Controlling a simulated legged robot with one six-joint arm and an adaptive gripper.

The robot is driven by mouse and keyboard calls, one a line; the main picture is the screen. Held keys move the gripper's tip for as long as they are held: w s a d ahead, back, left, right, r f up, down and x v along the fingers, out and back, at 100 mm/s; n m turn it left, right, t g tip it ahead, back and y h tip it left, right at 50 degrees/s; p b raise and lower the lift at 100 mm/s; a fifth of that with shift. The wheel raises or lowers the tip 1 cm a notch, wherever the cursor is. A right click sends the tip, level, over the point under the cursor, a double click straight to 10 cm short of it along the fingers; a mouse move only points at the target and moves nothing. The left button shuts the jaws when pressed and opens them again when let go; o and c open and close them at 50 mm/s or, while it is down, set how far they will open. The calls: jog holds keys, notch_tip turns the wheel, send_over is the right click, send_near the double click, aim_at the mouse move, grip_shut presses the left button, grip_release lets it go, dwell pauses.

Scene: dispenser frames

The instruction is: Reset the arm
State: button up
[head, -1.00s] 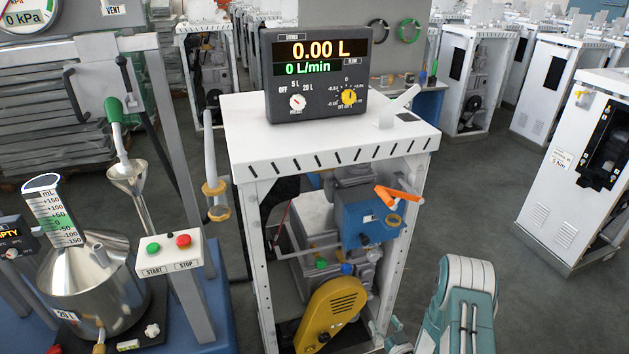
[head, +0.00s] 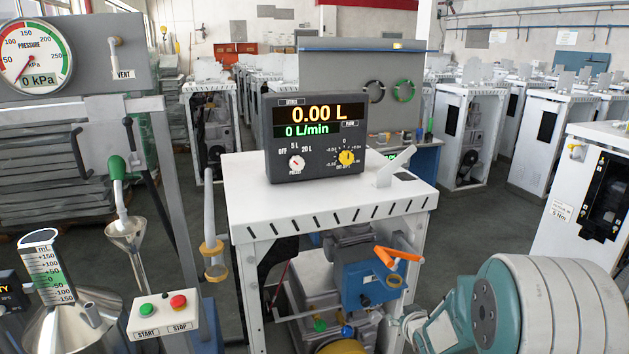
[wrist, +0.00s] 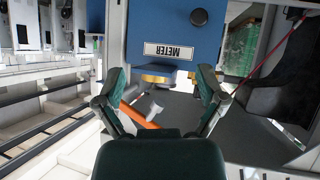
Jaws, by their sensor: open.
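My gripper (wrist: 160,82) is open and empty in the wrist view, its two dark green fingers spread apart. Beyond the fingers is the blue meter box (wrist: 172,25) with a METER label and a brass fitting under it. An orange handle (wrist: 138,116) shows between the fingers; I cannot tell its distance from them. In the head view my teal and white arm (head: 520,310) is at the lower right. It is beside the white dispenser frame (head: 248,285), which holds the blue meter box (head: 365,285) and the orange handle (head: 400,256). My fingers are not clear there.
A display unit (head: 317,135) reading 0.00 L stands on the dispenser frame. At left are a pressure gauge (head: 32,52), a steel measuring can (head: 75,328) and a START/STOP box (head: 162,313). More white cabinets (head: 590,200) stand at right. Open floor (head: 470,220) lies between.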

jog(key=s+a+r+m+g+h, duration=0.2)
jog(key=s+r+g, duration=0.1)
jog(key=s+r, duration=1.1)
jog(key=s+a+r+g, duration=0.1)
jog(key=s+a, duration=0.1)
jog(key=s, duration=0.7)
jog(key=s+a+r+g+y, duration=0.1)
jog(key=s+a+r+g, duration=0.1)
jog(key=s, duration=0.7)
jog(key=shift+a+r+y, duration=0.15)
jog(key=shift+r+y, duration=0.15)
